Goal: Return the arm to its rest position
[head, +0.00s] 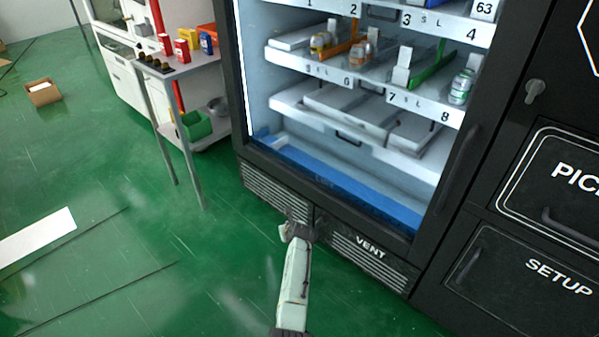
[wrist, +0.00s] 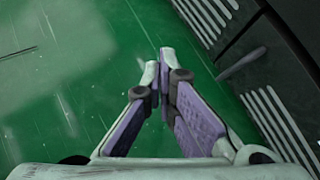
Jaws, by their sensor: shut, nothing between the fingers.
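My gripper (wrist: 160,72) shows in the wrist view with its two fingers closed together at the tips and nothing held between them. Behind the fingers lies green floor, with the vented black base of the vending machine to the right. In the head view my pale arm reaches up from the bottom edge, low in front of the vending machine (head: 239,120). Its dark far end is close to the vent panel (head: 368,254); I cannot tell whether it touches. The fingertips are not clear in the head view.
The machine's shelves hold small bottles (head: 461,87) and white boxes. A PICK panel (head: 565,185) and a SETUP drawer (head: 520,280) are at right. A side table (head: 190,66) with red, yellow and blue boxes stands upper left. An open carton (head: 43,92) lies on the floor. Green floor at left is mostly free.

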